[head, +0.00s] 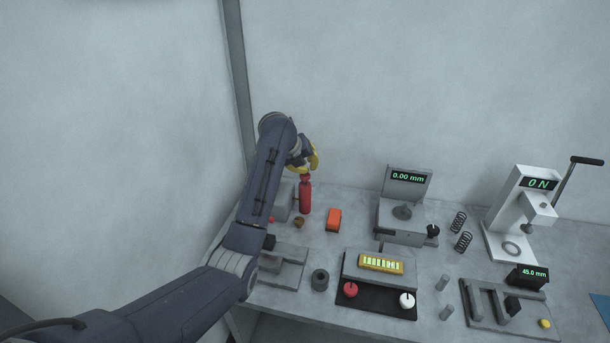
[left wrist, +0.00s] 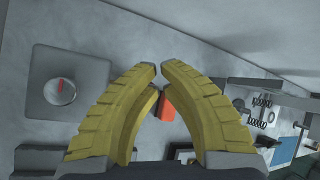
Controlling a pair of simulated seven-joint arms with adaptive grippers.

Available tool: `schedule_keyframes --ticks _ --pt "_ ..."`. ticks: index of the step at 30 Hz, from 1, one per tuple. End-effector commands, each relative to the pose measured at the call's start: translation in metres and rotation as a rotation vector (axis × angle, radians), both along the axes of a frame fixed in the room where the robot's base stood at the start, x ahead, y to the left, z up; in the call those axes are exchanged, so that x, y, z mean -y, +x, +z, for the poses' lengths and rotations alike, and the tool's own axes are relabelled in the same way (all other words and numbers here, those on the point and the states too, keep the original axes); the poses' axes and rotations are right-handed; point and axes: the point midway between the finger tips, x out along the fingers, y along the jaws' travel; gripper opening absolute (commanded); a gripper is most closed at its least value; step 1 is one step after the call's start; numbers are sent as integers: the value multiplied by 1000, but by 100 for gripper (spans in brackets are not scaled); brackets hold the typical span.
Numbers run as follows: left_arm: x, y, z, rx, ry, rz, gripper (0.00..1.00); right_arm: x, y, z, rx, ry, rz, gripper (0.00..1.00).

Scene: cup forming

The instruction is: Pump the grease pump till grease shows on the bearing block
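A red upright cylinder with a narrower top, which looks like the grease pump (head: 305,198), stands at the back left of the table in the head view. A grey block (head: 282,205), which may be the bearing block, is just left of it and partly hidden by my arm. My left gripper (head: 315,158) is right above the red cylinder; I cannot tell if they touch. In the left wrist view the yellow fingertips (left wrist: 159,70) nearly meet, with nothing seen held between them. That view also shows a grey block with a round disc and red mark (left wrist: 60,90). I cannot make out any grease.
An orange box (head: 334,219) lies right of the cylinder. A display stand (head: 405,185), springs (head: 464,241), a white press (head: 515,215) and a panel with red and white knobs (head: 377,295) fill the table. A wall stands close behind.

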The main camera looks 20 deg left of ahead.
Motion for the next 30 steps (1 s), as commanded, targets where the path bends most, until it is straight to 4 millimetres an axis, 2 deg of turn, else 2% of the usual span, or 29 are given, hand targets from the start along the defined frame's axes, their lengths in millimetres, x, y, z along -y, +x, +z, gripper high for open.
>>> schedule_keyframes --ticks 30 --pt "0 0 -11 -2 0 0 0 0 0 0 0 0 0 44"
